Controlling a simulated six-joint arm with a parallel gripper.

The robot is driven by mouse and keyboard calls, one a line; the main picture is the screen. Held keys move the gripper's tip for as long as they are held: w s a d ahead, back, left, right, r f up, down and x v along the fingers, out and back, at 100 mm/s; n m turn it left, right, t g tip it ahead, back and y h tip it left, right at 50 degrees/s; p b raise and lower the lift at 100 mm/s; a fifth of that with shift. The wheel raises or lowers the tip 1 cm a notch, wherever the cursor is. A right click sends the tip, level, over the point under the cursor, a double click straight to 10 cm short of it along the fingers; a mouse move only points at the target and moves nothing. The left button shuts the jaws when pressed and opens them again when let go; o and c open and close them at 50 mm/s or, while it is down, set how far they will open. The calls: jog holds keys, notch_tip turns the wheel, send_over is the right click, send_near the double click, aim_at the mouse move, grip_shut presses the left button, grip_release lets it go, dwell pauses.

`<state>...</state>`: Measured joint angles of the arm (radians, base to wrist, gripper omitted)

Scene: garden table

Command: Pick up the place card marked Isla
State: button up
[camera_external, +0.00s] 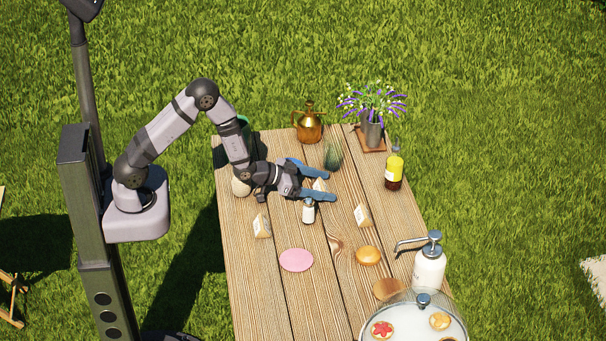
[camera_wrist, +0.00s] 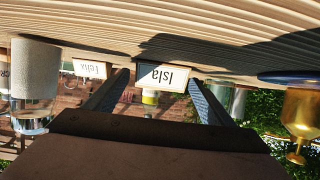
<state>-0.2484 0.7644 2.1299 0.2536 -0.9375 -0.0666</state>
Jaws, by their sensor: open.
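The place card marked Isla (camera_wrist: 162,76) is a small white card with dark lettering. It appears upside down in the wrist view, between and ahead of the two fingers. In the external view a small card (camera_external: 319,185) stands between the blue fingers, partly hidden by my gripper (camera_external: 333,184). My gripper is open and low over the table, with one finger on each side of the card. I cannot tell whether either finger touches it.
A small shaker (camera_external: 308,211) stands close beside the near finger. A dark glass (camera_external: 333,155) is just behind the far finger. Another card (camera_external: 362,215), a card (camera_external: 262,226), a copper can (camera_external: 309,122) and a pink disc (camera_external: 296,260) are on the wooden table (camera_external: 248,285).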

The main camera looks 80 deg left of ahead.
aim_at(322, 184)
jog(key=c, duration=1.1)
jog(key=shift+c, duration=0.2)
jog(key=shift+r+b, duration=0.3)
jog(key=shift+r, duration=4.65)
